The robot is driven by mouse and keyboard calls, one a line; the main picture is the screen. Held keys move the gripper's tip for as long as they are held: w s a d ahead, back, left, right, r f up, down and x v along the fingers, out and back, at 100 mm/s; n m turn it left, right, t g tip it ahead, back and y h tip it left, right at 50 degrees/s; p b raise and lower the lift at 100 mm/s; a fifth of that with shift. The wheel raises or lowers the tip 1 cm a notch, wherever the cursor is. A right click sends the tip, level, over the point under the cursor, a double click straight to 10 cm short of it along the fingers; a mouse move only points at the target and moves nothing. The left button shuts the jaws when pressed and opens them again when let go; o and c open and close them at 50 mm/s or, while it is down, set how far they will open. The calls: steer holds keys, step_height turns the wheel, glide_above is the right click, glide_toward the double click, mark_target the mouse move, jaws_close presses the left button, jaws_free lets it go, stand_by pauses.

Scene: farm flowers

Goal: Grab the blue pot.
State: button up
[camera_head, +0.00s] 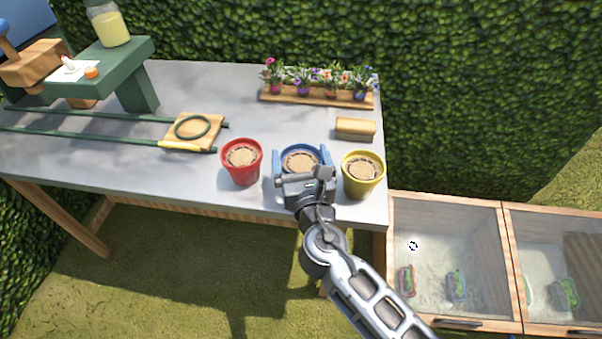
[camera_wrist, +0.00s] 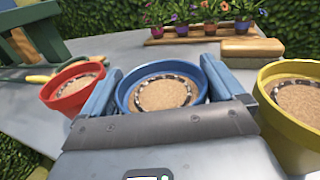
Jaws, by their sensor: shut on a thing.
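The blue pot (camera_head: 301,163) stands near the front edge of the grey table, between a red pot (camera_head: 242,162) and a yellow pot (camera_head: 363,174). It holds brown soil. My gripper (camera_head: 302,160) reaches it from the front, with one blue finger on each side. In the wrist view the blue pot (camera_wrist: 163,90) sits between the two fingers, and my gripper (camera_wrist: 160,88) is shut on it. The pot's lower part is hidden behind my gripper's body. I cannot tell whether it touches the table.
The red pot (camera_wrist: 74,85) and yellow pot (camera_wrist: 293,105) stand close on either side. A wooden block (camera_head: 355,129) and a planter of flowers (camera_head: 318,94) are behind. Green-handled tools (camera_head: 90,133) lie left. Glass-topped boxes (camera_head: 447,250) stand right of the table.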

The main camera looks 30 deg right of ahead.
steer(key=c, duration=0.6)
